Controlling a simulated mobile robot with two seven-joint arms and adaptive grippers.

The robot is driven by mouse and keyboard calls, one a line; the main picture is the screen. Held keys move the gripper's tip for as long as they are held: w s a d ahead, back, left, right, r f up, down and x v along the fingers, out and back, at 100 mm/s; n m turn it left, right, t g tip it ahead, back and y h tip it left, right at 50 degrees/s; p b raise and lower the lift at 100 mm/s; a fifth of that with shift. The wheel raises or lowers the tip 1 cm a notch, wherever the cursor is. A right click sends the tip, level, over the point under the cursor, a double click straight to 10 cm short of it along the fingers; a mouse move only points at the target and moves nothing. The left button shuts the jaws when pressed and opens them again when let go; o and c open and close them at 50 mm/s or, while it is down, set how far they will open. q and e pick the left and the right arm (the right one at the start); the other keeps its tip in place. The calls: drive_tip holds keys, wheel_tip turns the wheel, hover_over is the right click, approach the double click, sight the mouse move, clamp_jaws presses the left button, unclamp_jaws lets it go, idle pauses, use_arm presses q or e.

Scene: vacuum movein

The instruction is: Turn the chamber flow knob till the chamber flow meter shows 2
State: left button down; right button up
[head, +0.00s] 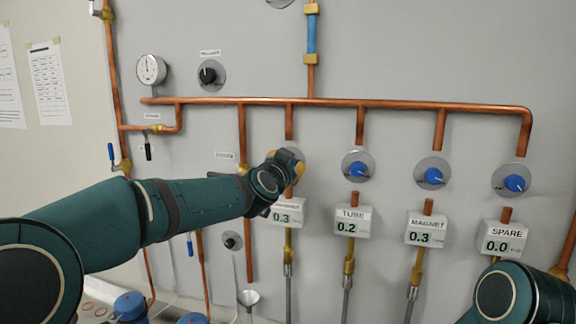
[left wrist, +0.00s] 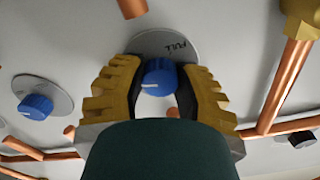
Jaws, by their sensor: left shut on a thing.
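The chamber flow knob (left wrist: 159,77) is blue with a white pointer line, on a round grey dial plate (left wrist: 178,44) marked FULL. My left gripper (left wrist: 160,84) is shut on this knob, one yellow finger on each side. In the head view my left gripper (head: 289,160) covers the knob at the leftmost branch of the copper manifold. Below it the chamber flow meter (head: 285,215) reads 0.3; its label is partly hidden by my left arm. My right arm shows at the bottom right, but its gripper is outside the frame.
Blue knobs for TUBE (head: 357,167), MAGNET (head: 433,176) and SPARE (head: 515,183) stand to the right. Their meters read 0.2, 0.3 and 0.0. A copper manifold pipe (head: 340,103) runs above. A black knob (head: 208,75) and a round gauge (head: 151,69) are at upper left.

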use_arm(q)
drive_tip(key=n, duration=0.4)
drive_tip(key=shift+b, duration=0.35)
drive_tip(key=n, duration=0.4)
drive_tip(key=shift+b, duration=0.3)
drive_tip(key=n+b, duration=0.1)
drive_tip(key=n, duration=0.3)
drive_tip(key=shift+n, duration=2.1)
drive_tip(key=c, duration=0.6)
unclamp_jaws()
drive_tip(key=shift+s, duration=0.15)
